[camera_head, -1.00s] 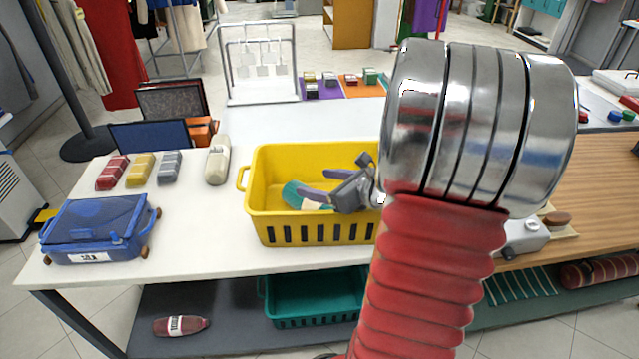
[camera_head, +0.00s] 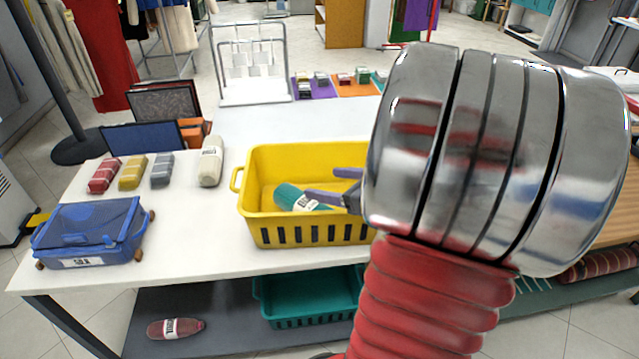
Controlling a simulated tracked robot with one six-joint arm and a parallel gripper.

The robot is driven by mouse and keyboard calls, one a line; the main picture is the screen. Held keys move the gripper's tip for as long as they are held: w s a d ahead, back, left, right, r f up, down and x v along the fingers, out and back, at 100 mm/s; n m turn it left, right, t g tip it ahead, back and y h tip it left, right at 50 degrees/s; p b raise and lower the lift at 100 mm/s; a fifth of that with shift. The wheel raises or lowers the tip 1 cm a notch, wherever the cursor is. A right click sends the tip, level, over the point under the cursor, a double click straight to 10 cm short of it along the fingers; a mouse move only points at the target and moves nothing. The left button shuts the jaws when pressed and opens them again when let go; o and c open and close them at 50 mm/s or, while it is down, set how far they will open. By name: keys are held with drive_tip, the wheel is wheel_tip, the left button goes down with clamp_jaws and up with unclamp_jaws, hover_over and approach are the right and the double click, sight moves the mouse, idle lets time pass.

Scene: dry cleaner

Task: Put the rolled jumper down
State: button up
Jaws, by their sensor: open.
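A teal roll (camera_head: 290,196) with a white label, seemingly the rolled jumper, lies inside the yellow basket (camera_head: 305,230) on the white table. My gripper (camera_head: 322,183) has two purple fingers, spread apart with nothing between them. It is at the basket's right side, to the right of the roll. One finger overlaps the roll's right end in the picture; I cannot tell whether they touch. My arm hides the basket's right end and part of the gripper.
A cream roll (camera_head: 211,161), small red, yellow and grey bundles (camera_head: 133,172) and a blue case (camera_head: 90,230) stand left of the basket.

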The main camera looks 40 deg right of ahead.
drive_tip(key=v, duration=0.6)
drive_tip(key=shift+s, duration=0.15)
drive_tip(key=shift+r, duration=0.15)
idle(0.6)
drive_tip(key=w+a+r+n+g+y, duration=0.1)
drive_tip(key=w+a+n+g+y, duration=0.15)
drive_tip(key=a+n, duration=0.6)
drive_tip(key=w+a+n+g+y, duration=0.2)
drive_tip(key=a+n+g, duration=0.1)
drive_tip(key=a+n, duration=0.55)
drive_tip(key=s+a+r+n+g+h, duration=0.1)
drive_tip(key=s+a+n+h, duration=0.5)
drive_tip(key=a+n, duration=0.6)
drive_tip(key=shift+s+a+r+n+g, duration=0.35)
drive_tip(key=shift+s+n+g, duration=0.3)
drive_tip(key=shift+n, duration=2.25)
